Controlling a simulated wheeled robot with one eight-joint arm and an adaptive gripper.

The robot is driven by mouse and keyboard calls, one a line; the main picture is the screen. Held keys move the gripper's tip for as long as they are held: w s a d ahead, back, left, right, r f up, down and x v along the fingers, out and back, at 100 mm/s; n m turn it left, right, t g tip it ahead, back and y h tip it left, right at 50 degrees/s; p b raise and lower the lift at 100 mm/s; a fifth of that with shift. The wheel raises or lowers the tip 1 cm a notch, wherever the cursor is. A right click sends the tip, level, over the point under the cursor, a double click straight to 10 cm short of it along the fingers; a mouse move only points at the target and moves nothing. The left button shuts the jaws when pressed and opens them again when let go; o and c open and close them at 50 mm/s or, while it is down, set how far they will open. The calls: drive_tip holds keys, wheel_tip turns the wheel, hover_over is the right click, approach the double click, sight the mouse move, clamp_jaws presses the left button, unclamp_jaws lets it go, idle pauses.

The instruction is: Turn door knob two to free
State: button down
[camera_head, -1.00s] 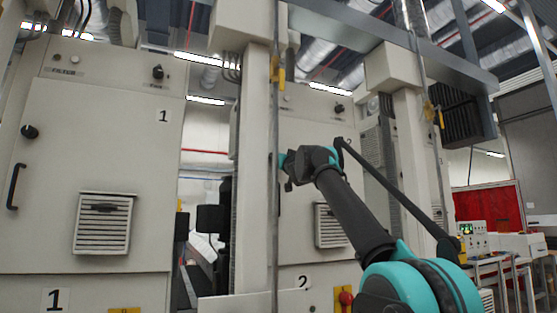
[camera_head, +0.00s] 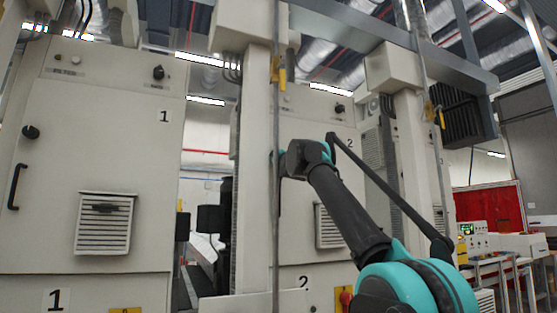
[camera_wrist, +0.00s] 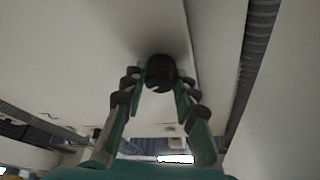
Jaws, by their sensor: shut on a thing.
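Door two (camera_head: 303,225) is a pale cabinet door with a "2" label (camera_head: 350,142) in the head view, right of the grey post. Its round black knob (camera_wrist: 160,67) shows in the wrist view, set on the pale door surface. My gripper (camera_wrist: 160,80) has its two green-and-black fingers on either side of this knob and is shut on it. In the head view my dark wrist (camera_head: 303,158) covers the knob, so the fingers' contact is hidden there. The knob's exact turn angle cannot be told.
A grey post (camera_head: 276,200) stands close to the left of my wrist. Door one (camera_head: 90,150), with its own black knob (camera_head: 30,132) and handle (camera_head: 15,187), is at the left. A vent (camera_head: 329,226) sits on door two below my arm.

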drive_tip(key=c, duration=1.2)
unclamp_jaws()
drive_tip(key=v, duration=1.2)
